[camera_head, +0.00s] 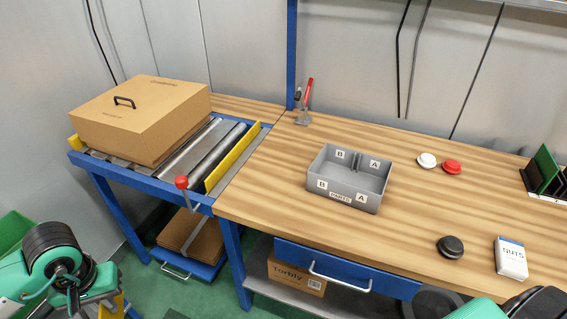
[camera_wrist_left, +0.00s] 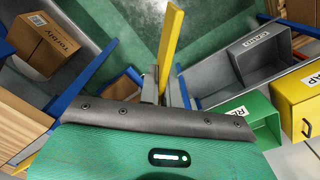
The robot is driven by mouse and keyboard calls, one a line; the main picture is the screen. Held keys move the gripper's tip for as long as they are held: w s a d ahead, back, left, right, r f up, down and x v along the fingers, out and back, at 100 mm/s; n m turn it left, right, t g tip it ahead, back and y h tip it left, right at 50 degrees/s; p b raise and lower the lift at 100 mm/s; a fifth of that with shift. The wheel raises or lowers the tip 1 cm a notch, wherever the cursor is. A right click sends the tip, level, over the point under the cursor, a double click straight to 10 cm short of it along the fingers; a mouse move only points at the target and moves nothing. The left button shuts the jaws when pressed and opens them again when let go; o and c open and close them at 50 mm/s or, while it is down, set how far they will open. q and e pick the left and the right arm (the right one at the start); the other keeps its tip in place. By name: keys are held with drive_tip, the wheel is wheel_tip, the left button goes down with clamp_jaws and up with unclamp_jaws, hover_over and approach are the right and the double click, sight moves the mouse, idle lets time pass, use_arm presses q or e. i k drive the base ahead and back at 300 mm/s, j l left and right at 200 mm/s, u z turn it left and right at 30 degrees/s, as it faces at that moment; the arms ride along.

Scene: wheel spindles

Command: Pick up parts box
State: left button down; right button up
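The parts box is a grey open-topped tray (camera_head: 345,200) on the wooden workbench in the head view. It is labelled PARTS on its front, has A and B tags on its walls, and has a low divider at the back. It stands upright and looks empty. My left gripper (camera_head: 76,306) is low at the bottom left in the head view, far from the box and touching nothing that I can see. Its fingers are small and partly cut off, so their opening is unclear. My right arm shows only in part at the bottom right; its gripper is out of view.
A closed carton (camera_head: 140,115) with a black handle rests on the roller conveyor (camera_head: 205,150) to the left. White (camera_head: 426,160), red (camera_head: 452,166) and black (camera_head: 450,246) round parts and a small white box (camera_head: 511,258) lie right of the tray. A yellow bin (camera_wrist_left: 300,105) stands low down.

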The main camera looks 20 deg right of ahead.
sight(357, 180)
drive_tip(key=j+z, duration=0.2)
drive_tip(key=z, duration=0.2)
drive_tip(key=j+z, duration=0.2)
drive_tip(key=z, duration=0.2)
drive_tip(key=j+z, duration=0.2)
drive_tip(key=z, duration=0.2)
